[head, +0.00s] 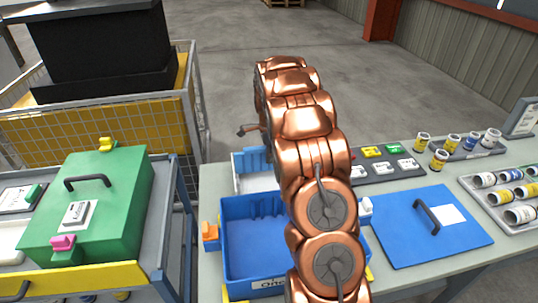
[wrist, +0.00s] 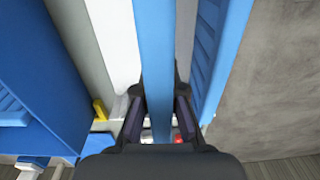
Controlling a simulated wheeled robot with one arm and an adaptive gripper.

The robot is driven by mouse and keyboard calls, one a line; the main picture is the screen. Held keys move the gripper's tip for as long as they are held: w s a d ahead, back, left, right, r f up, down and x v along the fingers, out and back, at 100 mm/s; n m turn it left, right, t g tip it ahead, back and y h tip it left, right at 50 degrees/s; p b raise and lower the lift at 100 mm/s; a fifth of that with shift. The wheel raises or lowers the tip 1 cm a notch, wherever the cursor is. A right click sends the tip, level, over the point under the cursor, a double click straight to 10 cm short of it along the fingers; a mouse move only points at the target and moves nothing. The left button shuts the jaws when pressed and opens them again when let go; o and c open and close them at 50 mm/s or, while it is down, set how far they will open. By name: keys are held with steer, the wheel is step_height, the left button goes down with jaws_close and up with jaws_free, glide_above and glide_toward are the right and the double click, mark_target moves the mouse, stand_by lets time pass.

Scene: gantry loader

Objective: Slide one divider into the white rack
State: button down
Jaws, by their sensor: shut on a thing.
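My gripper (wrist: 160,112) is shut on a blue divider (wrist: 154,60), with one dark finger on each side. The divider shows as a long narrow strip running from the top of the wrist view down between the fingers. The white rack (wrist: 112,38) lies beneath and to the left of it. Other blue dividers (wrist: 218,55) stand just to its right. In the head view the white rack (head: 237,166) is partly behind my copper arm, with blue dividers (head: 256,160) at its back. My arm hides the held divider there. I cannot tell whether its lower edge is in a slot.
A blue bin (head: 226,245) stands in front of the rack, with an orange clip at its left. A blue lid (head: 430,225) with a handle lies to the right. A green box (head: 100,205) is on the left cart. Jars and trays fill the table's right.

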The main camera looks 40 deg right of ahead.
mark_target(269, 165)
steer(key=shift+f+b, duration=0.8)
steer(key=shift+f, duration=1.25)
steer(key=shift+f, duration=0.25)
jaws_free()
stand_by(0.4)
steer(key=shift+r, duration=0.15)
steer(key=shift+r, duration=3.4)
steer(key=shift+a, duration=0.1)
